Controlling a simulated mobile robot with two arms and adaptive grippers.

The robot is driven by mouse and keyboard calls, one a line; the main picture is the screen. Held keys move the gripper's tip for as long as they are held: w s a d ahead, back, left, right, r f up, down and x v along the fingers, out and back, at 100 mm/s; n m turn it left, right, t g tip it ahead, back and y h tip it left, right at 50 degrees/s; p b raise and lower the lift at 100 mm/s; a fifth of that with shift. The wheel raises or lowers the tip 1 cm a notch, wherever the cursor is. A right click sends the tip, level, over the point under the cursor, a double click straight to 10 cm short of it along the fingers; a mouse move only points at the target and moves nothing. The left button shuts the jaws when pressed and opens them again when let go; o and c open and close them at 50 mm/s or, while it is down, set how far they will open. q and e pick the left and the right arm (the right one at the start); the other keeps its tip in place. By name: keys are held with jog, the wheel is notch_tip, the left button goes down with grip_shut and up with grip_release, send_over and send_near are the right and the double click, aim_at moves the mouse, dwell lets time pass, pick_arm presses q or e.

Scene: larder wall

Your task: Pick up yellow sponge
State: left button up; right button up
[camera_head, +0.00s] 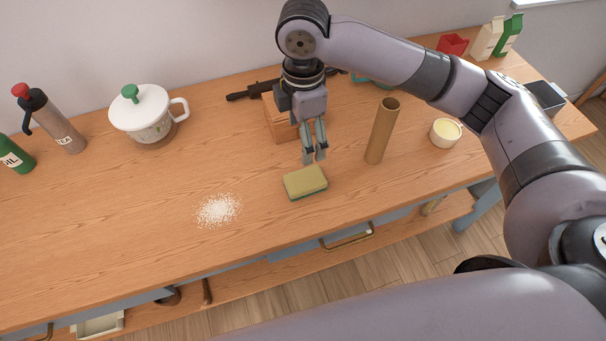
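The yellow sponge (305,182) lies flat on the wooden table, with a yellow top and a green underside showing along its front edge. My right gripper (314,157) points down just behind the sponge and appears apart from it. Its two fingers hang close together with a narrow gap between them, and nothing shows between the tips. From this angle I cannot tell how far the fingers are spread. My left gripper is not in view.
A cardboard tube (382,131) stands right of the sponge, with a small cream-filled bowl (445,132) beyond. A wooden block (279,122) stands behind the gripper. White powder (218,210) lies left of the sponge. A lidded white pot (144,115) stands farther left.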

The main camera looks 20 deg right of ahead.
jog(key=p, duration=0.1)
send_over(307, 178)
notch_tip(307, 178, down, 6)
jog(key=f, duration=0.2)
jog(key=f+p, duration=0.1)
jog(key=f, duration=0.1)
jog(key=shift+w+a+f, duration=0.1)
jog(key=shift+a, duration=0.3)
jog(key=shift+f, duration=0.45)
jog(key=shift+d+f+p, duration=0.1)
jog(key=shift+f+p, duration=0.25)
jog(key=f, duration=0.1)
jog(key=f+p, duration=0.1)
jog(key=f, duration=0.1)
jog(key=shift+d+f, duration=0.3)
jog(key=shift+f, duration=0.45)
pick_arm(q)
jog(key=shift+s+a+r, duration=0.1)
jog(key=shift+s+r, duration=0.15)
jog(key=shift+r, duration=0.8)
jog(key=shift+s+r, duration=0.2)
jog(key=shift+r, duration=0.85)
pick_arm(e)
jog(key=c, duration=1)
jog(key=shift+c, duration=0.2)
